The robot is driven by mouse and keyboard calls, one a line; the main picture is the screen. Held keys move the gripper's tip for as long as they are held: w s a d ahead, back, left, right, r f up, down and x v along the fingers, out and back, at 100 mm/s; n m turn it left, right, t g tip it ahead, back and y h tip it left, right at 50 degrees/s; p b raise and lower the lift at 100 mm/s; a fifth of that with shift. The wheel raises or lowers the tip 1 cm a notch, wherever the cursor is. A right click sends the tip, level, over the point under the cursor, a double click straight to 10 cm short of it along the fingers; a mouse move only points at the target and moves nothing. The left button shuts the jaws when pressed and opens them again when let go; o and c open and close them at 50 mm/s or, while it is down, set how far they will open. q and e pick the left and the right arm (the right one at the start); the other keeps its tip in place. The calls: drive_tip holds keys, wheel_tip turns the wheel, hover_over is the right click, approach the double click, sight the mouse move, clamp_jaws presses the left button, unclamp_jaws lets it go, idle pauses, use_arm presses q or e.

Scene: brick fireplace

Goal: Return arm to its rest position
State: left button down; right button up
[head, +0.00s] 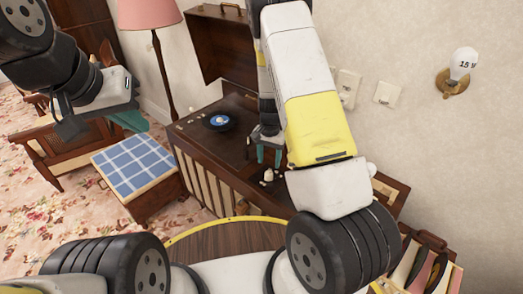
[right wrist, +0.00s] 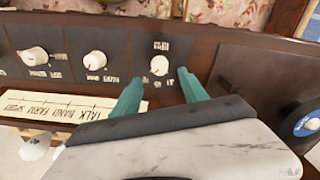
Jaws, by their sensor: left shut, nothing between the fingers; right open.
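My left gripper (head: 130,120) is at the upper left in the head view, its teal fingers shut and empty, above the floor and the blue checkered stool. My right gripper (head: 269,156) is open above the front panel of a dark wooden record player cabinet (head: 213,150). In the right wrist view, its two teal fingertips (right wrist: 162,88) point at a white knob (right wrist: 160,65) on the dark control panel. The knob appears in line with the gap between them; I cannot tell whether they touch it. Two more white knobs (right wrist: 95,60) (right wrist: 36,56) are to the left.
The raised lid (head: 205,47) stands behind a small blue-centred record (head: 219,121). A pink lamp (head: 147,12), the checkered stool (head: 135,166) and a wooden chair (head: 45,150) are at left. A wall bulb (head: 463,63) and switches (head: 387,94) are at right. A crate of records (head: 430,268) stands lower right.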

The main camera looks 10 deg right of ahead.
drive_tip(key=shift+r, duration=0.6)
drive_tip(key=s+a+r+n+t+y, duration=0.1)
drive_tip(key=s+r, duration=0.2)
drive_tip(key=r, duration=0.8)
drive_tip(key=s+a+r+n+t+y, duration=0.1)
drive_tip(key=s+a+r+n+t, duration=0.15)
drive_tip(key=r, duration=0.85)
drive_tip(key=s+r+n+t, duration=0.1)
drive_tip(key=s+r+n, duration=0.1)
drive_tip(key=s+r, duration=0.4)
drive_tip(key=s+d+r+n+t, duration=0.1)
drive_tip(key=s+r+n, duration=0.1)
drive_tip(key=s+r, duration=0.5)
drive_tip(key=s, duration=0.5)
drive_tip(key=shift+s+d+r+t, duration=0.15)
drive_tip(key=shift+s+r+t, duration=0.1)
drive_tip(key=shift+s+t, duration=0.15)
